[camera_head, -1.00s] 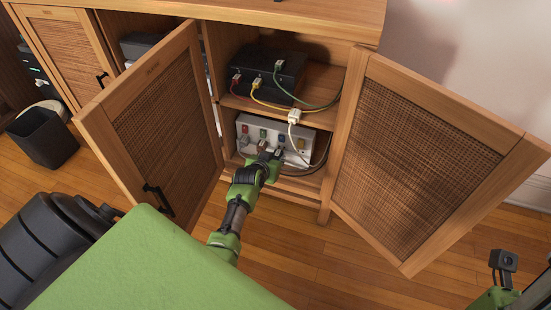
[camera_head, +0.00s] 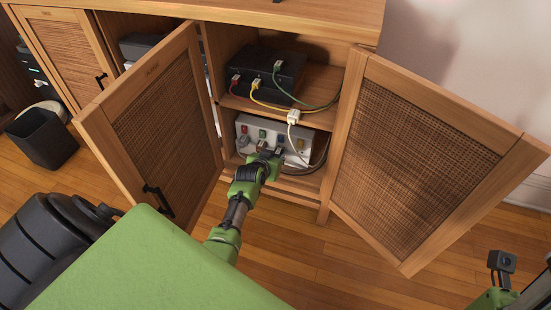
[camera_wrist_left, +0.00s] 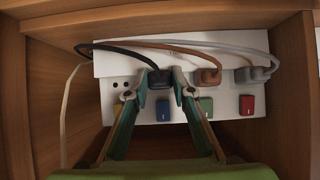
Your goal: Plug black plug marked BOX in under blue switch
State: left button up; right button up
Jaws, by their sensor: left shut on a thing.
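The white power strip (camera_head: 250,151) stands in the lower compartment of the open cabinet. It has a red, a green, a blue (camera_head: 281,138) and a yellow switch from left to right. The left wrist view shows it the other way round, with the blue switch (camera_wrist_left: 163,110) below the plug. My left gripper (camera_head: 273,154) is shut on the black plug (camera_wrist_left: 160,79), which is at the strip's face in line with the blue switch. I cannot tell whether it is fully seated. Its marking is not readable.
A brown plug (camera_wrist_left: 210,76) and a grey plug (camera_wrist_left: 245,74) sit beside the black one at the green and red switches. A black box (camera_head: 262,72) with cables is on the shelf above. A white plug (camera_head: 293,116) hangs at the shelf edge. Open doors (camera_head: 165,125) flank the arm.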

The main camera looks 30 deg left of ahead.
pick_arm(q)
jog(key=shift+w+a, duration=0.2)
jog(key=shift+w, duration=0.5)
jog(key=o, duration=1)
jog(key=shift+o, duration=0.7)
jog(key=shift+s, duration=0.1)
jog(key=shift+s+d+r, duration=0.1)
jog(key=shift+s, duration=0.1)
jog(key=v, duration=1.1)
jog(key=shift+r, duration=0.2)
jog(key=shift+s, duration=0.2)
